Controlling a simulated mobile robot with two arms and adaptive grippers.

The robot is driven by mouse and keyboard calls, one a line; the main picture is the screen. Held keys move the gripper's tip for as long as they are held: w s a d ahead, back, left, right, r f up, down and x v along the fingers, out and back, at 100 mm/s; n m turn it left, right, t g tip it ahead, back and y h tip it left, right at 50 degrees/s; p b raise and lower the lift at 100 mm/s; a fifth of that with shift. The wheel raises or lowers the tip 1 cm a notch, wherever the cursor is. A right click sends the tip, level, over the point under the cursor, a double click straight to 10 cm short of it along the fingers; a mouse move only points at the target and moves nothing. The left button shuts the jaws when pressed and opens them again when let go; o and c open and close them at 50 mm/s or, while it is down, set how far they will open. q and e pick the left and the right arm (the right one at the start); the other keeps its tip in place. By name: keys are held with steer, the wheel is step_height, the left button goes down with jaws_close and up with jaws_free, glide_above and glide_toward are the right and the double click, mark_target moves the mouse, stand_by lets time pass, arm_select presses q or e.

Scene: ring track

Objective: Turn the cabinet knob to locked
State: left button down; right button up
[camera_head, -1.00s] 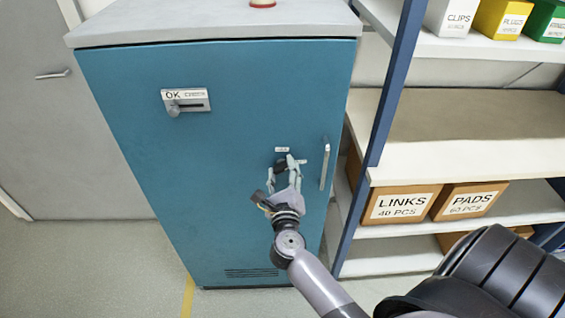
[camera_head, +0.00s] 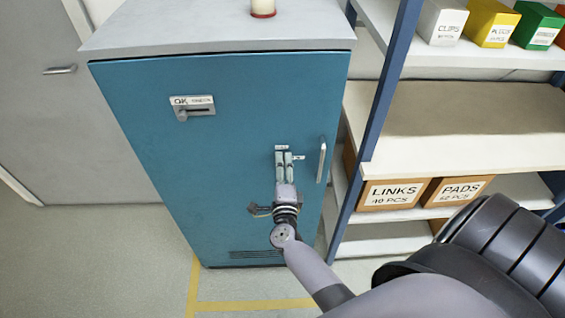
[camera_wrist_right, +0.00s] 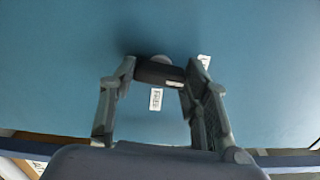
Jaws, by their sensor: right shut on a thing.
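The teal cabinet (camera_head: 230,115) stands in front of me. Its dark knob (camera_wrist_right: 158,72) is on the right part of the door and shows as a short bar in the right wrist view. Small white labels sit above the knob (camera_head: 281,147) and to its right (camera_head: 299,157); their text is too small to read. My right gripper (camera_head: 284,158) is shut on the knob, with a finger at each end of the bar in the right wrist view. In the head view the fingers mostly hide the knob. My left gripper is not in view.
A vertical handle (camera_head: 321,160) is close to the right of the knob. A shelf unit (camera_head: 386,100) with boxes stands on the right. The floor at left is free.

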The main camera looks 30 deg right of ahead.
steer(key=shift+n+p, duration=0.35)
steer(key=shift+n, duration=0.55)
steer(key=o, duration=1.2)
steer(key=shift+c, duration=0.2)
steer(key=v, duration=1.2)
steer(key=shift+f, duration=0.1)
